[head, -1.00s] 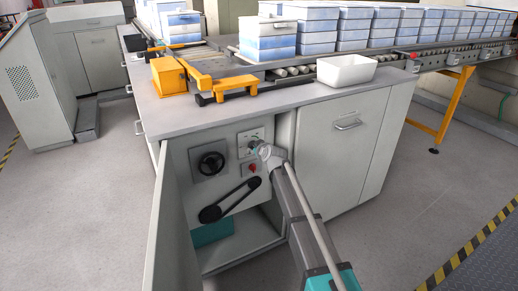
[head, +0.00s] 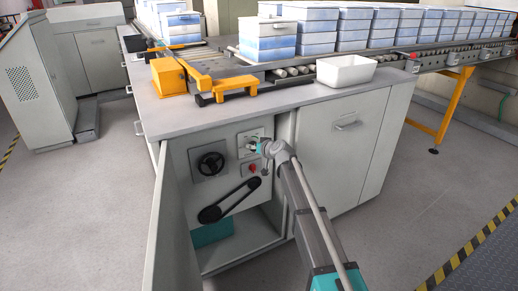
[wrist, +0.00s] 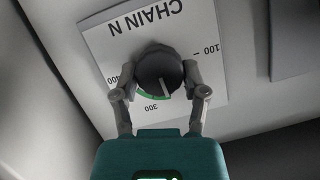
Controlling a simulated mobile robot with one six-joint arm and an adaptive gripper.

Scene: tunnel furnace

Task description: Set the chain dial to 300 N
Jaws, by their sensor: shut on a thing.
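The chain dial (wrist: 158,72) is a round black knob on a white plate (wrist: 112,40) marked CHAIN N, upside down in the wrist view. Its pale pointer line points down and slightly right, just to the right of the 300 mark. The 100 mark is at the right and 400 at the left, partly covered by a finger. A green arc shows below the knob. My gripper (wrist: 160,84) has a finger on each side of the knob and is shut on it. In the head view my gripper (head: 256,148) is at the plate (head: 247,140) inside the open cabinet.
A black handwheel (head: 210,163) is left of the dial, with a red knob (head: 252,168) and a black belt cover (head: 228,200) below. The open cabinet door (head: 172,225) stands at the left. The counter (head: 300,97) overhangs above.

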